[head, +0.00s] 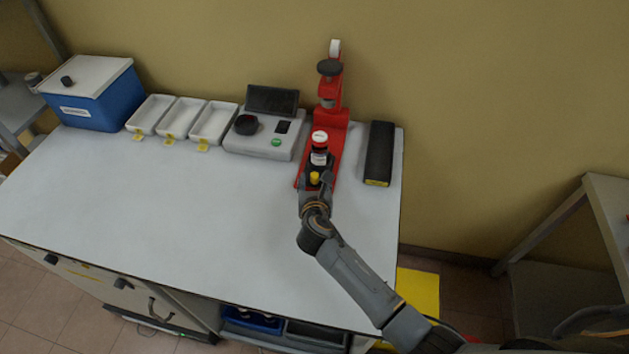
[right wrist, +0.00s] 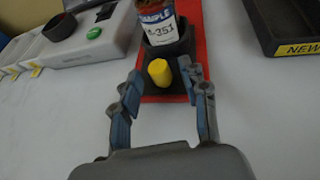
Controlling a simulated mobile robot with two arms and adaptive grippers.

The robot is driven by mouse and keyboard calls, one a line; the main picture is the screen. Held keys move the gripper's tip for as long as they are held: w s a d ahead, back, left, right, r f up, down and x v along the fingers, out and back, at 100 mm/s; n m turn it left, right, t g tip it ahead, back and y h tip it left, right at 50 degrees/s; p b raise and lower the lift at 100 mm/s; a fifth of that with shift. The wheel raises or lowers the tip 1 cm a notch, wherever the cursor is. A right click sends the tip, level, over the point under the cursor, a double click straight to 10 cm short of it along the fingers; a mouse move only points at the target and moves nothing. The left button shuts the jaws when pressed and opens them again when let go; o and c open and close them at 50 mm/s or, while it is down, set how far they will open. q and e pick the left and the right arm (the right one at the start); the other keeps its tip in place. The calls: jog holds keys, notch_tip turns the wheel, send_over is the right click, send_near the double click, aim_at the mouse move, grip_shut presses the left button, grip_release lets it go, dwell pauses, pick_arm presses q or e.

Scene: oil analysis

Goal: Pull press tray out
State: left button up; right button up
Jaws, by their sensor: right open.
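The red press (head: 330,110) stands at the back right of the white table. Its tray (right wrist: 178,88) is dark, lies on the red base and has a yellow knob (right wrist: 159,72) at its front. The knob also shows in the head view (head: 314,177). A sample bottle (right wrist: 157,22) with a white label and white cap stands in the tray's holder. My right gripper (right wrist: 158,78) is open, with one finger on each side of the yellow knob; I cannot tell whether they touch it. In the head view my right arm partly hides the tray's front. My left gripper is not in view.
A grey device (head: 264,138) with a green button stands left of the press. A black tray (head: 379,153) labelled NEW lies to its right. Several white trays (head: 213,122) and a blue box (head: 95,95) are farther left. The table's front is clear.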

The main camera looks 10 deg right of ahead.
jog(key=v, duration=1.2)
jog(key=shift+s, duration=0.1)
jog(key=shift+f, duration=0.1)
